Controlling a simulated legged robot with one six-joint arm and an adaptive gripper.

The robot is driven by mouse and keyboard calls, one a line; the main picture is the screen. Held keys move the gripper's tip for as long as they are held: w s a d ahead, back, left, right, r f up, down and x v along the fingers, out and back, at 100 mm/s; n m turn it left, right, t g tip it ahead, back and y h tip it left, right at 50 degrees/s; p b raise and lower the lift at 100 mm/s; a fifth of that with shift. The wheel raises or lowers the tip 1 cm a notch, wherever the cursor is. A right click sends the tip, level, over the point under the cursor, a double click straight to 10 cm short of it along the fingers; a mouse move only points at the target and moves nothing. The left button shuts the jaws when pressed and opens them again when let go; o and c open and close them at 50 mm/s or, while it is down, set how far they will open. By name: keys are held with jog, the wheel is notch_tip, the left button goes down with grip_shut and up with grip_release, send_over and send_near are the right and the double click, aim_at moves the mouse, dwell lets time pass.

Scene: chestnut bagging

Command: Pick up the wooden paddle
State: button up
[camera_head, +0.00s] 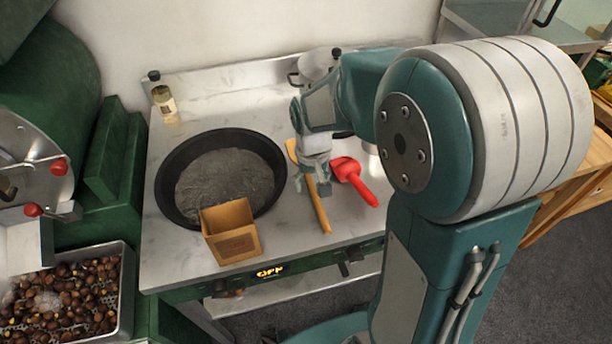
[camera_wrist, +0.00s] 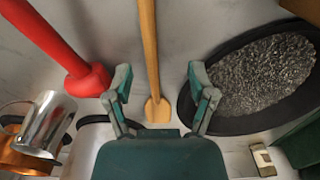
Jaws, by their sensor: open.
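The wooden paddle (camera_head: 318,204) lies on the pale marble worktop between the black pan and the red scoop, its handle pointing to the front edge. In the wrist view, the paddle (camera_wrist: 149,45) runs down from the top edge between my fingers, and its rounded end shows just above the palm. My gripper (camera_head: 313,184) is over the paddle in the head view. In the wrist view, my gripper (camera_wrist: 160,80) is open, with one finger on each side of the paddle and a gap to both. I cannot tell how high the fingers are above it.
A black pan (camera_head: 170,190) with grey contents is left of the paddle, with a brown paper bag (camera_head: 232,231) at its front. A red scoop (camera_head: 352,179) lies close on the right. A metal pot (camera_head: 316,66) and a bottle (camera_head: 165,103) stand at the back.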

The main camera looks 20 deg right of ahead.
aim_at(317, 199)
jog(key=shift+d+f, duration=0.1)
jog(key=shift+f, duration=0.85)
jog(key=f, duration=0.1)
jog(key=d+f, duration=0.1)
jog(key=f, duration=0.2)
jog(key=shift+d+f, duration=0.2)
jog(key=shift+d, duration=0.05)
jog(key=shift+w+a+f, duration=0.1)
jog(key=shift+a+f, duration=0.05)
jog(key=shift+f, duration=0.25)
jog(key=shift+a, duration=0.15)
grip_shut()
